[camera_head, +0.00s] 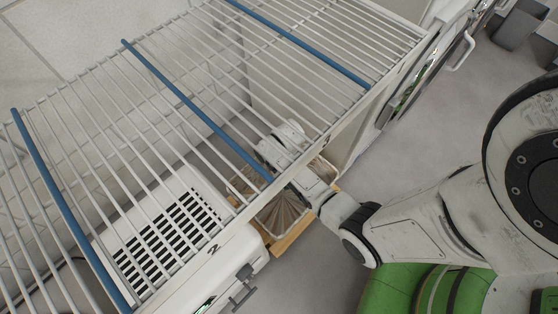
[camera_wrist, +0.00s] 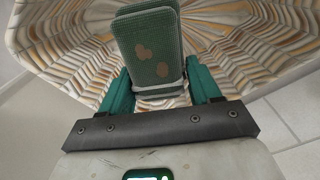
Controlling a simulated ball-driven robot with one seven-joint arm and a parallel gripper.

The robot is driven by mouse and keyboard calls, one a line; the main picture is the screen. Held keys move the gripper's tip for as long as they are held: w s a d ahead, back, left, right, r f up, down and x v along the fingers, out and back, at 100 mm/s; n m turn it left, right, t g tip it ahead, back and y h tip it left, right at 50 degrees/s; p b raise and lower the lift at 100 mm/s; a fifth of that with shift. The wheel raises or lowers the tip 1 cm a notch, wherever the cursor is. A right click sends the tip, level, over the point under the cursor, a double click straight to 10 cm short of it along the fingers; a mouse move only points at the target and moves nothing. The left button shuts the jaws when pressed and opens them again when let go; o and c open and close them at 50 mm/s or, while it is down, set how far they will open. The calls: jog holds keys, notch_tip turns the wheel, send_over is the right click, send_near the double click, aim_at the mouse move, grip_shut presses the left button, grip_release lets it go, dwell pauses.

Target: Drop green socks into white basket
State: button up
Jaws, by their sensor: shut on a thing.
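The green socks (camera_wrist: 150,50) are a flat, folded bundle with brown patches, between the two teal fingers of my gripper (camera_wrist: 160,82) in the wrist view. My gripper is shut on them. Below and around them in that view is the wide basket (camera_wrist: 60,45), with a white, brown and grey striped inside. The socks appear over the basket's inside; I cannot tell their height. In the head view the basket (camera_head: 282,213) is partly seen beneath a wire rack, on a wooden base. My gripper and the socks are hidden there behind the rack and my arm.
A white wire rack (camera_head: 190,100) with blue bars spans the space above the basket. A white unit with a black grille (camera_head: 165,240) stands left of the basket.

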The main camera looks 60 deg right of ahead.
jog(key=shift+f+b, duration=0.45)
jog(key=shift+f, duration=0.4)
jog(key=o, duration=1.1)
jog(key=shift+r, duration=0.1)
notch_tip(320, 180, up, 11)
jog(key=p, duration=0.5)
jog(key=shift+p, duration=0.35)
